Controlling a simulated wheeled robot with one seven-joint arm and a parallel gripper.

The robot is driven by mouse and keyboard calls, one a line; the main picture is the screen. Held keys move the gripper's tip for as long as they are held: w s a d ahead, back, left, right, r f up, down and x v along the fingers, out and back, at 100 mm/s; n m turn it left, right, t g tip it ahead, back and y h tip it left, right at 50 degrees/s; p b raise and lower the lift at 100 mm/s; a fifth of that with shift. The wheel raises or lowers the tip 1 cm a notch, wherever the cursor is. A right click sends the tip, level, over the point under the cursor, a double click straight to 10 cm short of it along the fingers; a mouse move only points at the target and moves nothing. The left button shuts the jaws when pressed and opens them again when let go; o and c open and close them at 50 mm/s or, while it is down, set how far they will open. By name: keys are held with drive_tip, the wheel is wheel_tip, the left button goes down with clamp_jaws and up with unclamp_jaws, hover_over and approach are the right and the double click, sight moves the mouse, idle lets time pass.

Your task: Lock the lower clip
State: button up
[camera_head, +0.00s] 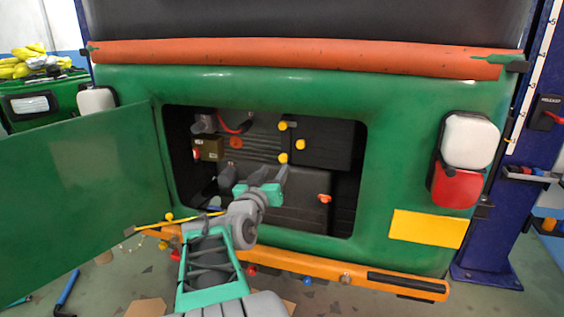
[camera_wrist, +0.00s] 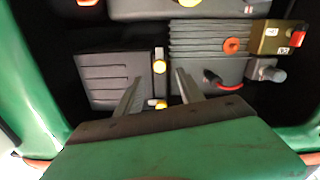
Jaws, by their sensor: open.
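In the head view, a yellow lower clip (camera_head: 284,158) sits at the left edge of a black box (camera_head: 330,143) inside the open compartment. A yellow upper clip (camera_head: 283,125) sits above it. My gripper (camera_head: 268,175) reaches into the compartment, just below and left of the lower clip. In the wrist view my gripper (camera_wrist: 159,82) is open and empty. Its two fingers point toward a yellow clip between the black box (camera_wrist: 112,80) and a ribbed grey unit (camera_wrist: 207,40). I cannot tell whether a finger touches a clip, or whether the clips are locked.
The green compartment door (camera_head: 80,190) stands open to the left. The green body panel (camera_head: 410,130) frames the opening closely. An orange bumper (camera_head: 345,280) runs below. An orange knob (camera_head: 325,198) lies lower inside. A brown box (camera_wrist: 280,37) sits at the wrist view's right.

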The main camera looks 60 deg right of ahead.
sight(282, 159)
drive_tip(key=d, duration=0.2)
drive_tip(key=d+p, duration=0.1)
drive_tip(key=d, duration=0.2)
drive_tip(key=w+d+p, duration=0.1)
drive_tip(key=d, duration=0.1)
drive_tip(key=shift+d, duration=0.3)
drive_tip(key=shift+c, duration=0.3)
drive_tip(key=shift+w, duration=0.1)
clamp_jaws()
